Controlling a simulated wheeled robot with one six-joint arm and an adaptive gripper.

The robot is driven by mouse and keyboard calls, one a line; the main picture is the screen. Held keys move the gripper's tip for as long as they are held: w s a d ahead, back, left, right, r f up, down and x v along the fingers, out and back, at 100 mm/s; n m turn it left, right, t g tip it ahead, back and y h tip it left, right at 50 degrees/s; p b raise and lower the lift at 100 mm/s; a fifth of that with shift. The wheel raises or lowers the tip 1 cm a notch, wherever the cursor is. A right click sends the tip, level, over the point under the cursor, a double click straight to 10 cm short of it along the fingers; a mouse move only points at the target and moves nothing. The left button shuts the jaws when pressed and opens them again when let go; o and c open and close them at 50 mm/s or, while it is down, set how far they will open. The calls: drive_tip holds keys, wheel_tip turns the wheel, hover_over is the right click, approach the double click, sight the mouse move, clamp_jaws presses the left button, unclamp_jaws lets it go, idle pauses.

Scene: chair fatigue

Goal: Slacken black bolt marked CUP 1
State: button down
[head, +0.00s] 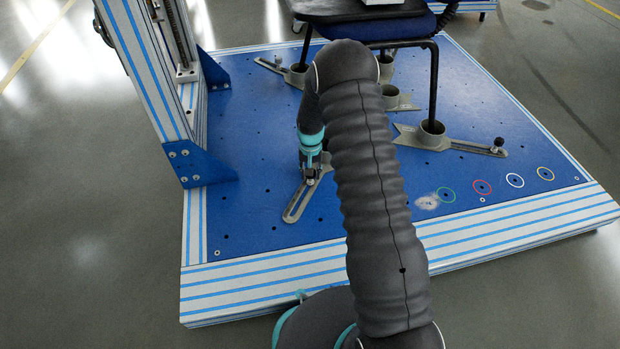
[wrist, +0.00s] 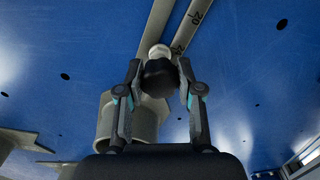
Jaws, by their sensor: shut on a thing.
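A bolt (wrist: 160,75) with a dark round head sits between the fingers of my gripper (wrist: 160,70) in the wrist view. The fingers are shut on it from both sides. A pale round piece shows just beyond the head. The bolt stands at a slotted grey bar (wrist: 188,28) with the numbers 20 and 24 on it. A grey cup (wrist: 108,122) is beside the left finger. In the head view my gripper (head: 311,176) points down at the slotted bar (head: 299,205) at the front left, and hides the bolt. No CUP 1 marking is readable.
A chair (head: 380,28) stands on the blue platform (head: 255,150), with a leg in the right cup (head: 432,130). Another dark bolt (head: 499,143) is on the right bar. A striped upright frame (head: 150,70) rises at left. My arm covers the middle.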

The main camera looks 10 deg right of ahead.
drive_tip(key=shift+n, duration=0.4)
drive_tip(key=n, duration=0.3)
drive_tip(key=shift+n, duration=0.4)
drive_tip(key=c, duration=0.8)
unclamp_jaws()
drive_tip(key=shift+o, duration=0.2)
drive_tip(key=m, duration=0.4)
drive_tip(key=shift+b, duration=0.35)
